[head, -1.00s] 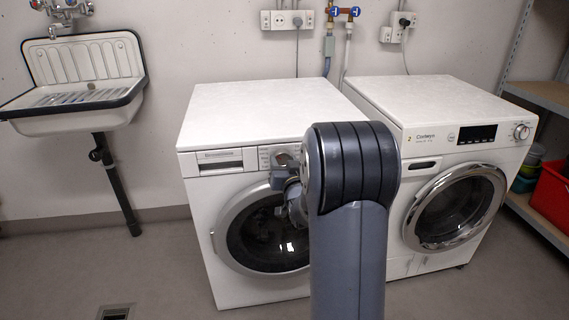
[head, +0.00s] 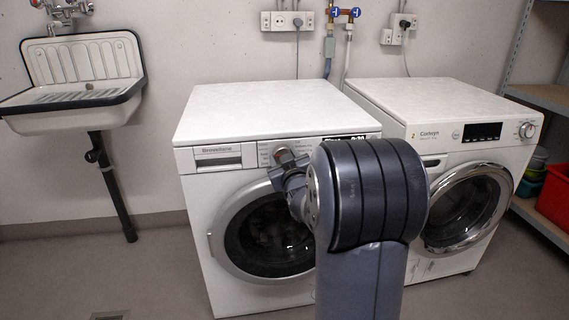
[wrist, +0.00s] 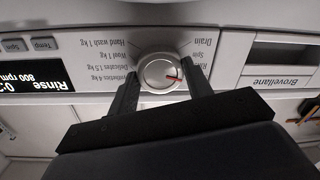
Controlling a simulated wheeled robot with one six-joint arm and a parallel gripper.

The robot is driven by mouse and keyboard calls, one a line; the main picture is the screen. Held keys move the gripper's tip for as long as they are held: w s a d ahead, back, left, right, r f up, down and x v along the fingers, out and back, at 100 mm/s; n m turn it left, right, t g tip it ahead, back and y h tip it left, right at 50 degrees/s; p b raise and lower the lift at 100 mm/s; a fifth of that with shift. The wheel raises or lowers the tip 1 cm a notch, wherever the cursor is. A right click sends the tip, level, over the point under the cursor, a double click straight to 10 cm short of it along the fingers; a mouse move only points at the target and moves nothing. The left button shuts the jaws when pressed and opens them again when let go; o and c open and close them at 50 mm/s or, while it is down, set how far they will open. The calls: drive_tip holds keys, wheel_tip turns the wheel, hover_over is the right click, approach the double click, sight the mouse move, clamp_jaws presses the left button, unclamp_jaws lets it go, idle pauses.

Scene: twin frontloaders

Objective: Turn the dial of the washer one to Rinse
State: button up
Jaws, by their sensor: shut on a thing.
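The left washer (head: 258,212), marked Brovellane, has a round silver dial (head: 281,154) on its front panel. In the wrist view, which is upside down, the dial (wrist: 157,70) has a red mark pointing right and slightly down, toward a partly covered label starting with R. The washer's display (wrist: 32,76) reads "Rinse" and "800 rpm"; its time is cut off. My gripper (wrist: 162,79) is shut on the dial, one finger on each side. In the head view my gripper (head: 287,166) is at the dial, partly hidden by my arm.
A sink (head: 85,80) hangs on the wall at left. Shelves (head: 540,95) and a red bin (head: 557,190) are at the right edge. The floor at front left is open.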

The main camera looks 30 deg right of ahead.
idle(0.4)
drive_tip(key=o, duration=1)
drive_tip(key=shift+c, duration=0.2)
drive_tip(key=p+v, duration=0.1)
drive_tip(key=v, duration=1)
drive_tip(key=shift+w, duration=0.2)
drive_tip(key=b+x, duration=0.1)
drive_tip(key=x, duration=0.9)
drive_tip(key=shift+w+d, duration=0.1)
drive_tip(key=shift+w, duration=0.25)
drive_tip(key=shift+s, duration=0.15)
